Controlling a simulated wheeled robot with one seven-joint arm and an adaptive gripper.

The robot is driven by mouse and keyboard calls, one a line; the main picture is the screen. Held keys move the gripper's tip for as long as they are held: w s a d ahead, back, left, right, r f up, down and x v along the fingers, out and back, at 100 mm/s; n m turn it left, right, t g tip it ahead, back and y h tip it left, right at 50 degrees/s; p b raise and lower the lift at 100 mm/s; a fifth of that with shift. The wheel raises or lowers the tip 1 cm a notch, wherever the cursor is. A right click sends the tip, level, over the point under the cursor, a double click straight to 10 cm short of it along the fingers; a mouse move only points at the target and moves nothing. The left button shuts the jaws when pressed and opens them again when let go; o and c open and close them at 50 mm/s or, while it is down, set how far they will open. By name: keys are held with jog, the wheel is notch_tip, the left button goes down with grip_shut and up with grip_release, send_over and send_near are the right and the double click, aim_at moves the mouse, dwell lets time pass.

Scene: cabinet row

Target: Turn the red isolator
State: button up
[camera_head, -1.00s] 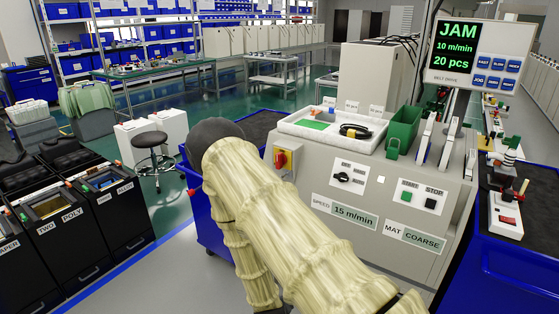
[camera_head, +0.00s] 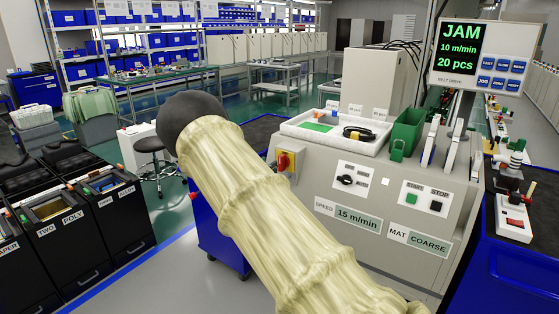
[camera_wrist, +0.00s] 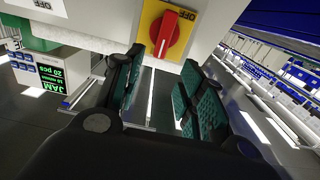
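The red isolator (camera_head: 283,162) is a red rotary knob on a yellow plate at the left end of the grey cabinet's front. In the wrist view the red knob (camera_wrist: 166,34) sits at the top, just right of centre, with "OFF" lettering by the yellow plate. My gripper (camera_wrist: 163,85) shows in the wrist view with its two teal-padded fingers spread apart and nothing between them. The knob lies beyond the fingertips, and no contact shows. In the head view my arm's pale sleeve covers the middle, and the gripper itself is hidden.
The grey cabinet (camera_head: 330,225) carries a speed knob (camera_head: 347,180), a green start button (camera_head: 411,199) and a black stop button (camera_head: 436,205). A white tray (camera_head: 300,130) and green bin (camera_head: 405,135) stand on top. The display (camera_head: 462,45) reads JAM. A blue cart (camera_head: 215,240) is partly behind my arm.

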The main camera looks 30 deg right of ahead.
aim_at(280, 159)
jog(key=p+x, duration=0.1)
jog(key=x, duration=0.8)
grip_shut()
